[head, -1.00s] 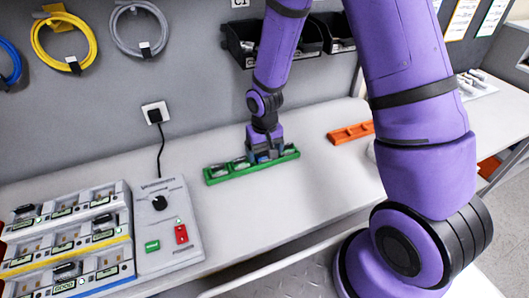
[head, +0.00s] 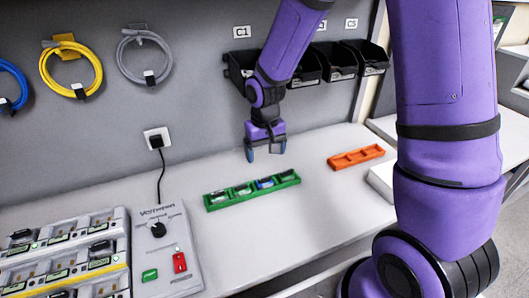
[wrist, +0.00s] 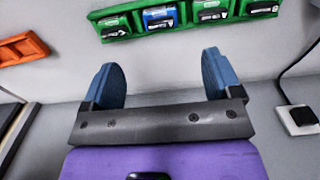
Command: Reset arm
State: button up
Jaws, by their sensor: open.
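My gripper (head: 265,150) hangs above the bench behind the green tray, with its blue-tipped fingers apart and nothing between them. In the wrist view my gripper (wrist: 163,85) is also open and empty. The green tray (head: 227,203) lies on the bench with several small items in its compartments, one of them blue. The tray also shows at the top of the wrist view (wrist: 150,36), apart from the fingers. My purple arm covers the right of the head view.
An orange tray (head: 357,158) lies to the right on the bench (head: 290,225). A grey tester box (head: 165,250) and a charging rack (head: 65,255) stand at the left. Black bins (head: 305,70) and coiled cables hang on the wall. A cable runs from the wall socket (head: 157,140).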

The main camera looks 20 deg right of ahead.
jog(key=shift+r, duration=0.1)
jog(key=s+d+r+t, duration=0.15)
jog(key=s+r, duration=0.25)
jog(key=r, duration=0.5)
jog(key=s+d+r+t, duration=0.1)
jog(key=s+d+r, duration=0.25)
jog(key=r, duration=0.45)
jog(key=s+d+r+t, duration=0.1)
jog(key=s+r, duration=0.3)
jog(key=s, duration=0.3)
jog(key=s+d+r+t, duration=0.1)
jog(key=s+r, duration=0.4)
jog(key=s, duration=0.3)
jog(key=shift+t, duration=0.35)
